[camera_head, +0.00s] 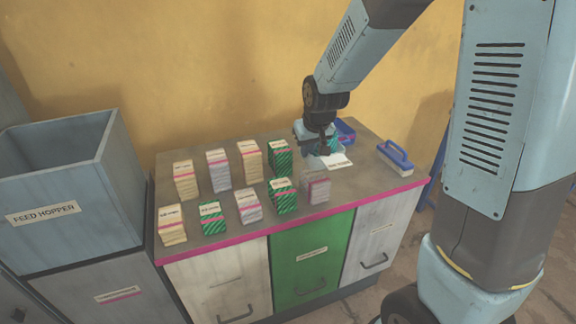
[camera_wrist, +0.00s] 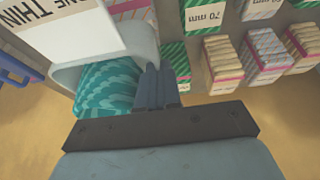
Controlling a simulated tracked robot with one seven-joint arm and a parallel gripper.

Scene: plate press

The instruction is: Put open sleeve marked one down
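A teal sleeve with a wavy pattern (camera_wrist: 105,88) sits beside my fingers in the wrist view, against a pale grey curved wall. In the head view the teal thing (camera_head: 327,146) shows just under my gripper (camera_head: 320,138), at the back right of the counter. My gripper's fingers (camera_wrist: 158,85) are close together at the sleeve's right edge. I cannot tell whether they grip it. A white card (camera_wrist: 75,25) partly reading "ONE THIN" is at the upper left of the wrist view; no mark on the sleeve is readable.
Several striped green, pink and cream stacks (camera_head: 248,206) stand in rows on the left and middle of the counter (camera_head: 375,185). A blue bin (camera_head: 346,130) is behind my gripper. A blue-handled brush (camera_head: 396,157) lies at right. A feed hopper (camera_head: 60,190) stands left.

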